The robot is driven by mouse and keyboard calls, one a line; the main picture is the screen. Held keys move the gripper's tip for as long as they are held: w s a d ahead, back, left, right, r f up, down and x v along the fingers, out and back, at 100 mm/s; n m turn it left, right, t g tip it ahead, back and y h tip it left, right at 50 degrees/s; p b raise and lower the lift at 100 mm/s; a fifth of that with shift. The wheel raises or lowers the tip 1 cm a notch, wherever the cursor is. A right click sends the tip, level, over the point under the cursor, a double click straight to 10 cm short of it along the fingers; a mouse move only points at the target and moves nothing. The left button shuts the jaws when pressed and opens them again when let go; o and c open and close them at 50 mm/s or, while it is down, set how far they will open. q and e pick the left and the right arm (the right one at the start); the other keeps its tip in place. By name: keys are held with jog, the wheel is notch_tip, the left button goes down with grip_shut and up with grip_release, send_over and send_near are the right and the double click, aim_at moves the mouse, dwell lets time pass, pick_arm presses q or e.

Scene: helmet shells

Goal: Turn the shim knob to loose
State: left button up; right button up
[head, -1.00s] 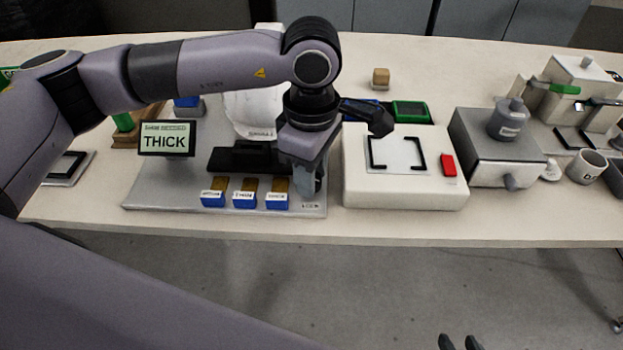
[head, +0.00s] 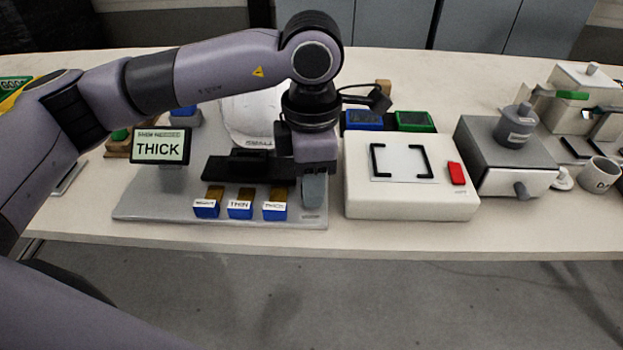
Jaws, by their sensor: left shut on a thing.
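My left gripper (head: 313,190) points down at the right end of this plate. It is shut on the shim knob, which its fingers and body hide, so the knob's angle cannot be told. Several blue blocks with brown tops stand along the plate's front; the middle one (head: 240,210) reads "THIN" and the right one (head: 275,211) seems to read "THICK". The left block's (head: 207,208) label is too small to read. My right gripper is out of view.
A black bar-like part (head: 235,168) and a white helmet shell (head: 246,115) marked "SMALL" lie behind the blocks. A white box (head: 410,205) with a red button (head: 456,173) stands close to the right of my gripper. A grey machine (head: 490,150) and a mug (head: 598,175) stand farther right.

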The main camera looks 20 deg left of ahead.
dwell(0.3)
pick_arm(q)
jog(key=o, duration=1)
jog(key=shift+o, duration=0.2)
jog(key=shift+r, duration=0.1)
notch_tip(320, 180, up, 7)
jog(key=shift+r+p, duration=0.1)
jog(key=shift+p, duration=0.25)
